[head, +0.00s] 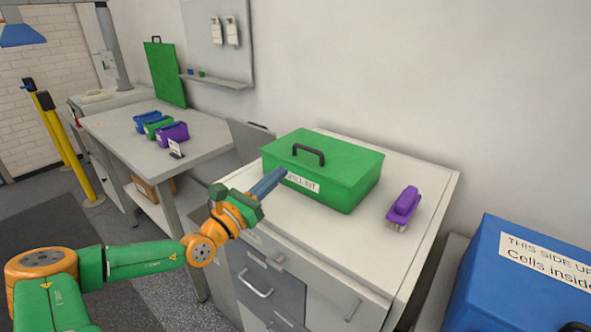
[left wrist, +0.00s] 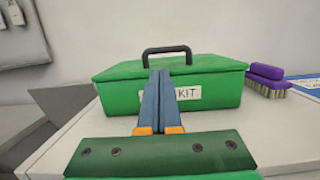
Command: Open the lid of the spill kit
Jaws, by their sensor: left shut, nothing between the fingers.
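The spill kit is a green box (head: 345,192) with a white label on its front, standing on a white-topped cabinet. Its green lid (head: 340,158) is down, with a black handle (head: 308,153) on top. My left gripper (head: 281,173) is at the front of the box, in front of the label's left part. In the left wrist view, its blue-grey fingers (left wrist: 160,75) are together and empty, pointing at the box (left wrist: 215,96) just below the handle (left wrist: 167,53). I cannot tell whether the fingertips touch the lid's edge. My right gripper is not in view.
A purple brush (head: 404,205) lies right of the box on the cabinet top (head: 425,178). A blue box (head: 520,280) stands at the lower right.

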